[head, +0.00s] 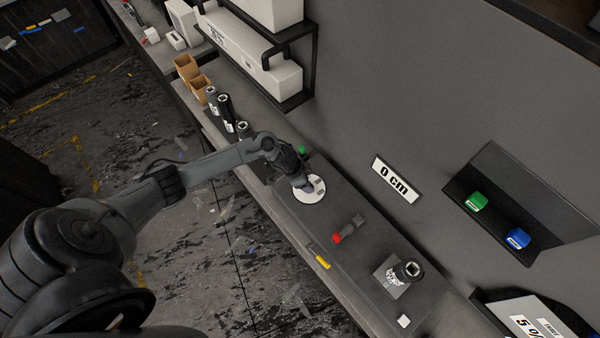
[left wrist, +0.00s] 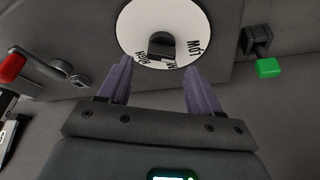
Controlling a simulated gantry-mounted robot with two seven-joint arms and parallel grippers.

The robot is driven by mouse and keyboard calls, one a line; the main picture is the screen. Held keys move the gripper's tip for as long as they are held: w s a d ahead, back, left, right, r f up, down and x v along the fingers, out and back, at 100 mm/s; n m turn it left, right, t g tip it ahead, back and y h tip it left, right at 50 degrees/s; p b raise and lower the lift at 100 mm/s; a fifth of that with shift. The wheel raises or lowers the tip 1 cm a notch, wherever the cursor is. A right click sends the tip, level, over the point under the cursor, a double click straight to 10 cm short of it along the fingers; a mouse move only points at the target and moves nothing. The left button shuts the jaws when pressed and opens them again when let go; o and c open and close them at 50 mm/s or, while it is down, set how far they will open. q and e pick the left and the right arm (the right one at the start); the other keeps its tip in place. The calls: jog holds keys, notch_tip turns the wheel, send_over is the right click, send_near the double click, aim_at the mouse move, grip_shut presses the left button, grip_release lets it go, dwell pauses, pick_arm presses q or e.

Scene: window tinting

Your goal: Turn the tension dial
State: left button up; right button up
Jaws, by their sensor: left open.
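The tension dial (head: 302,197) is a round white plate with a dark raised knob on the grey bench machine. In the left wrist view the dial's black knob (left wrist: 162,44) sits in the middle of the white plate, at the top, with black lettering around it, upside down and partly cut off. My left gripper (head: 309,183) is over the dial. Its two purple-grey fingers (left wrist: 158,64) are apart, one toward each side of the knob, with nothing between them. The fingers appear short of the knob; contact cannot be told. My right gripper is not in view.
A red-tipped lever (head: 341,235) and a green-tipped part (left wrist: 268,68) flank the dial. A roll on a block (head: 409,270) stands farther along. Dark bottles (head: 226,112) stand beyond my arm.

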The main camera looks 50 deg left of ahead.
pick_arm(q)
jog(key=v, duration=0.7)
jog(key=shift+r, duration=0.4)
jog(key=shift+s+a, duration=0.1)
jog(key=shift+s, duration=0.1)
